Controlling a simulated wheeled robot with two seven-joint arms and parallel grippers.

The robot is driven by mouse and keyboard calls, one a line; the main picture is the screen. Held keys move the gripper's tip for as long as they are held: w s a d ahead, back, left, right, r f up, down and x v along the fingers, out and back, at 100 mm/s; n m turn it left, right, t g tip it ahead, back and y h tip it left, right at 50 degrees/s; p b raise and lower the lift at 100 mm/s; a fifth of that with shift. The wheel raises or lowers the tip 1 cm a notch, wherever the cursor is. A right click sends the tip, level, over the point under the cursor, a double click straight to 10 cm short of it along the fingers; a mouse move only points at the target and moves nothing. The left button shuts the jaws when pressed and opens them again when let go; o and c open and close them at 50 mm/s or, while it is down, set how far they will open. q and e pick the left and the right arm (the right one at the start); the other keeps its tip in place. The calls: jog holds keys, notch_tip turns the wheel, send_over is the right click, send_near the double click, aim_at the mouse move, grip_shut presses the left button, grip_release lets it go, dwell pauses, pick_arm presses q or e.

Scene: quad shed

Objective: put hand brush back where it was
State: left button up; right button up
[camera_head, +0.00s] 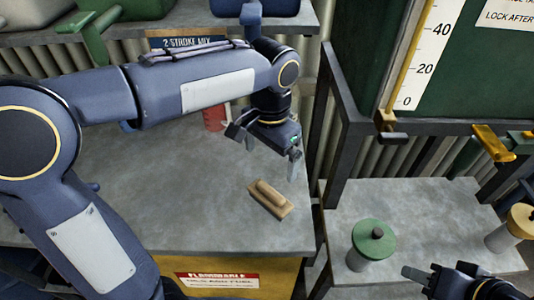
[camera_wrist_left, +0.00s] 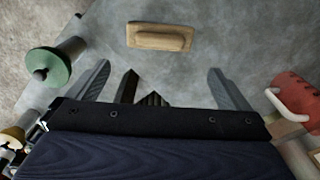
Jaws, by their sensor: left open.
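The hand brush (camera_head: 270,199), a light wooden block with a raised grip, lies on the grey worktop near its right edge. It also shows at the top of the left wrist view (camera_wrist_left: 159,37), apart from the fingers. Its bristles are hidden. My left gripper (camera_head: 268,150) is open and empty, above the worktop and a little behind the brush; its spread fingers show in the left wrist view (camera_wrist_left: 165,88). My right gripper (camera_head: 428,276) is at the bottom right, partly cut off, and its jaw opening is unclear.
A red container (camera_head: 213,118) stands behind my left arm. A green-lidded jar (camera_head: 372,250) and a yellow-lidded jar (camera_head: 503,236) stand on the lower right bench (camera_head: 425,215). A dark upright post (camera_head: 345,125) rises between the benches. The worktop left of the brush is clear.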

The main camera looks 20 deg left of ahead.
pick_arm(q)
jog(key=s+a+f+n+t+h, duration=0.2)
jog(key=s+a+n, duration=0.1)
jog(key=s, duration=0.5)
jog(key=s+a+f+n+t+h, duration=0.1)
jog(key=s+a+f+n+t, duration=0.1)
jog(key=s+a, duration=0.4)
jog(key=s+n+t, duration=0.1)
jog(key=s+n, duration=0.1)
jog(key=shift+f+n+t+h, duration=0.3)
jog(key=shift+f+h, duration=0.1)
jog(key=shift+s+a, duration=0.1)
